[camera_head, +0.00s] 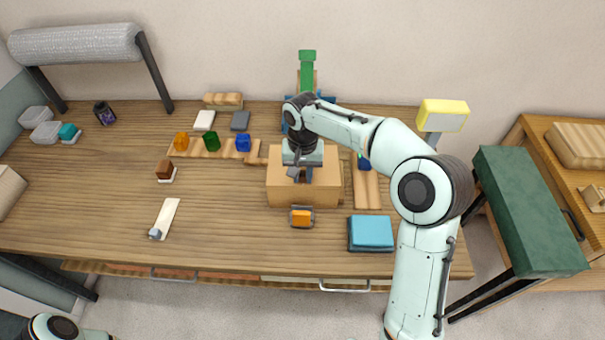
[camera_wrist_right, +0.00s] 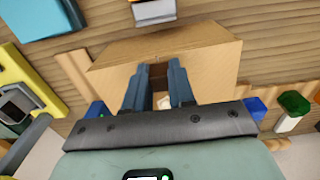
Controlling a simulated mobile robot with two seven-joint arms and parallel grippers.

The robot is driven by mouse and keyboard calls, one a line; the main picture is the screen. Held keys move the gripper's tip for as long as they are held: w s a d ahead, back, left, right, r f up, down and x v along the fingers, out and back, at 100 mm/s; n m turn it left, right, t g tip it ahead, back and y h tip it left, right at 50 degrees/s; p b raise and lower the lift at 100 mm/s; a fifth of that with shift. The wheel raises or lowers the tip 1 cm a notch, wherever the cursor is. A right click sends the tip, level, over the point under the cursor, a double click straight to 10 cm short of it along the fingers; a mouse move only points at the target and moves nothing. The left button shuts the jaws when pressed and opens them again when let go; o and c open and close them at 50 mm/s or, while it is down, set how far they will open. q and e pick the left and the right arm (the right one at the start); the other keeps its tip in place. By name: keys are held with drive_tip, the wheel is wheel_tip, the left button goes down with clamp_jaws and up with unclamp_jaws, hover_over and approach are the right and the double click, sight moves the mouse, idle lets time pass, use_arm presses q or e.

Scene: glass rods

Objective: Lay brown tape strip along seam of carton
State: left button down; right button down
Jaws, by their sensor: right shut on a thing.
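The carton (camera_head: 284,193) is a tan box standing on the wooden table in the middle of the head view; it fills the centre of the wrist view (camera_wrist_right: 210,48). My right gripper (camera_head: 303,174) is over the carton, its fingers pointing down at the top. In the right wrist view both blue-grey fingers (camera_wrist_right: 158,100) show against the carton, with a small pale piece (camera_wrist_right: 165,102) between them. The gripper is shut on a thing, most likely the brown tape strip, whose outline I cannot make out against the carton. The seam is hidden or too faint. My left gripper is out of view.
An orange block in a grey holder (camera_head: 301,217) stands in front of the carton. A blue cloth-like stack (camera_head: 371,233) lies front right. Orange, green (camera_head: 211,141) and blue blocks stand left. A yellow-headed object (camera_head: 442,114) stands right. The table's front left is mostly clear.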

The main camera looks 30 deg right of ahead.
drive_tip(key=shift+f, duration=0.2)
drive_tip(key=c, duration=1)
unclamp_jaws()
drive_tip(key=shift+o, duration=0.2)
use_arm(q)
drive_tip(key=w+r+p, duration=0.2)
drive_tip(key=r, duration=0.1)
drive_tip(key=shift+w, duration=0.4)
use_arm(e)
wheel_tip(320, 180, up, 12)
drive_tip(key=shift+r, duration=0.2)
